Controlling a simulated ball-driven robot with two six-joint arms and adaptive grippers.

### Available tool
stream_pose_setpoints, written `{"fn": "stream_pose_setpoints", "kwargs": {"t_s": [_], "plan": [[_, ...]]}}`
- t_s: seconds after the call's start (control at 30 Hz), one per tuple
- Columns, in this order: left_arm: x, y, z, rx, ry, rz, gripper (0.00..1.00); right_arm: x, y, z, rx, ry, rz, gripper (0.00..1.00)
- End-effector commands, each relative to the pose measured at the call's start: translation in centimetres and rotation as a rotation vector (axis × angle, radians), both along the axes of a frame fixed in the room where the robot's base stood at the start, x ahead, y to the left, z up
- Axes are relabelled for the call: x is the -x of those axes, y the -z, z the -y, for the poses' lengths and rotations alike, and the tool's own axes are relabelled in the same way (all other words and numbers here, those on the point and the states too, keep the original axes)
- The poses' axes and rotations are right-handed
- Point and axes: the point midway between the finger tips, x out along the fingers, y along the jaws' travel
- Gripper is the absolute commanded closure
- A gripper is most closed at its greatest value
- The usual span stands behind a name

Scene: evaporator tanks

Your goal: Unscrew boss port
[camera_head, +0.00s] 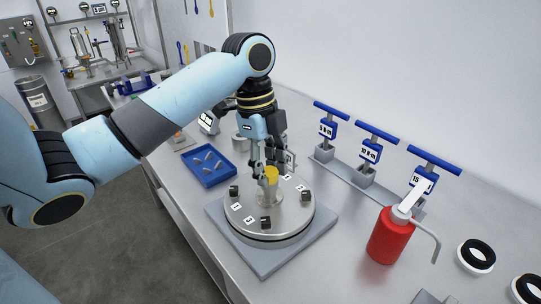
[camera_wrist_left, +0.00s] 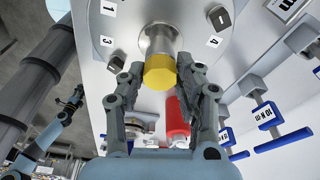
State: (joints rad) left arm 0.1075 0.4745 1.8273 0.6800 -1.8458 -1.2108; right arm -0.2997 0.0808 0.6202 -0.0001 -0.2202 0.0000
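The boss port is a short metal cylinder with a yellow hexagonal cap (camera_head: 271,174). It stands upright on a round steel lid (camera_head: 292,222) with numbered labels and dark clamp blocks. My left gripper (camera_head: 264,170) points down over the port. In the left wrist view the yellow cap (camera_wrist_left: 160,72) lies between the two fingertips of my left gripper (camera_wrist_left: 172,75), which are spread. A gap shows on the finger sides, so the fingers seem apart from the cap. My right gripper is not in view.
A blue tray (camera_head: 231,168) with small metal parts lies left of the lid. Blue T-handled tools (camera_head: 371,150) stand in a rack behind. A red bottle (camera_head: 388,238) stands at the right, with black-and-white rings (camera_head: 476,257) beyond. The lid rests on a grey square plate (camera_head: 272,267).

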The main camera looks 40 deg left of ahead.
Motion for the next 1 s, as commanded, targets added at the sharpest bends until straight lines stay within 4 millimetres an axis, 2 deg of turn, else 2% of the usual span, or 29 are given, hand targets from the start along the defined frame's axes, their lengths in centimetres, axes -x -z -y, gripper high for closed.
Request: {"fn": "stream_pose_setpoints", "kwargs": {"t_s": [0.03, 0.17, 0.37, 1.0], "plan": [[0.0, 0.0, 0.0, 0.000, 0.000, 0.001, 0.84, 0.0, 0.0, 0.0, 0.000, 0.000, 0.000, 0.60], [0.0, 0.0, 0.0, 0.000, -0.001, 0.002, 1.00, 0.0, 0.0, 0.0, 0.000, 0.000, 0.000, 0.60], [0.0, -0.1, 0.0, 0.000, -0.007, 0.002, 1.00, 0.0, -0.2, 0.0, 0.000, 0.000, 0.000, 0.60], [0.1, -0.4, 0.1, 0.000, -0.417, 0.001, 1.00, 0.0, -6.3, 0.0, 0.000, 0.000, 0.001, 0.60]]}}
